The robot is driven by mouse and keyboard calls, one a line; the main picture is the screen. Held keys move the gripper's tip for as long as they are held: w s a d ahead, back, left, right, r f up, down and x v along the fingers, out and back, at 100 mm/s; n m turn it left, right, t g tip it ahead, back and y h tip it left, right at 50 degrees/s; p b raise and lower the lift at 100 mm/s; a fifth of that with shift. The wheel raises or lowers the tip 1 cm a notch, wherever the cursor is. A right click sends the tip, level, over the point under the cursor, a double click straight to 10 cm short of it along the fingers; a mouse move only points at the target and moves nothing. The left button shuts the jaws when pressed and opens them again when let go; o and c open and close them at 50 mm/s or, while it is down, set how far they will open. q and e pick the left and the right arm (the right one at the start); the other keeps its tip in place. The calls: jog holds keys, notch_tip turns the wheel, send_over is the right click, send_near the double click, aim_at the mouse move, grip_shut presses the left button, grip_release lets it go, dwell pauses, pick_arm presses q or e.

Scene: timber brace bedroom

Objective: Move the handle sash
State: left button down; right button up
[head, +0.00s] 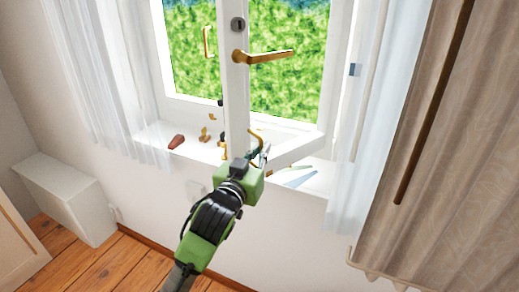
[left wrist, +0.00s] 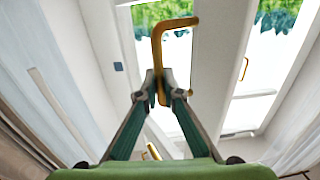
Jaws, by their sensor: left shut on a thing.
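The handle sash (head: 235,100) is the white window sash with a brass lever handle (head: 265,57) and a keyhole plate. Its lower rail stands out over the sill on the right, so it looks partly open. A brass pull handle (head: 257,135) is low on this sash; it shows large in the left wrist view (left wrist: 158,42). My left gripper (left wrist: 162,88) is shut on this pull, with both fingertips around its bar. In the head view my left gripper (head: 260,158) is at the sash's lower edge, partly hidden by its own body. My right gripper is not in view.
The white sill (head: 190,148) holds a dark red object (head: 176,142), small brass pieces (head: 205,134) and flat blue-grey items (head: 298,180) at right. Another brass pull (head: 208,42) is on the left sash. Sheer curtains hang either side; a beige curtain (head: 430,150) hangs right. A white box (head: 65,195) stands lower left.

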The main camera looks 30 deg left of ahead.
pick_arm(q)
jog(key=shift+r, duration=0.1)
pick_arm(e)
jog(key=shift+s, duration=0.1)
pick_arm(q)
jog(key=c, duration=2.2)
grip_release()
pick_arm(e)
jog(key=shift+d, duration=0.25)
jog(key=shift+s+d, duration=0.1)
pick_arm(q)
jog(key=s, duration=0.7)
jog(key=shift+s+d, duration=0.2)
jog(key=shift+d, duration=0.2)
